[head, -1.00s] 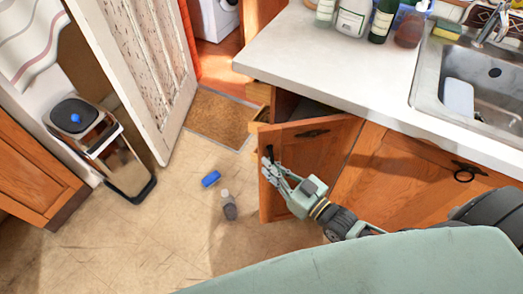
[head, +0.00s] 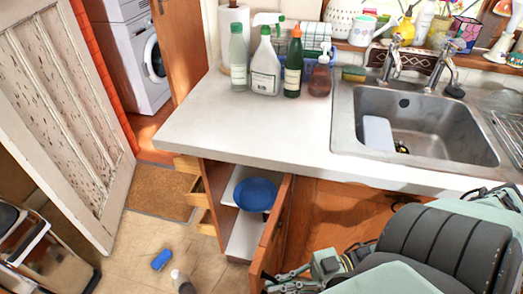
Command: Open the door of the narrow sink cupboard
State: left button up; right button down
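The narrow sink cupboard's wooden door (head: 270,243) stands wide open, swung out towards me and seen nearly edge-on. Its opening shows pale shelves (head: 243,236) and a blue bowl (head: 255,194) on the upper one. My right gripper (head: 279,283) is low in the view, beside the lower part of the door on its right side. Its fingertips are small and partly hidden, so I cannot tell whether they touch the door or are open. My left gripper is not in view.
The white counter (head: 225,130) overhangs the cupboard, with bottles and the sink (head: 420,130) on it. Slightly open drawers (head: 198,193) are left of the opening. A blue block (head: 161,259) and a small bottle (head: 181,281) lie on the floor. A peeling white door (head: 65,110) stands left.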

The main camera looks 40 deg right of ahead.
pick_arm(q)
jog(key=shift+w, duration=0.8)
pick_arm(e)
jog(key=shift+s+d+n+g, duration=0.4)
jog(key=shift+s+d+g, duration=0.15)
jog(key=shift+s, duration=0.1)
jog(key=c, duration=2.1)
grip_release()
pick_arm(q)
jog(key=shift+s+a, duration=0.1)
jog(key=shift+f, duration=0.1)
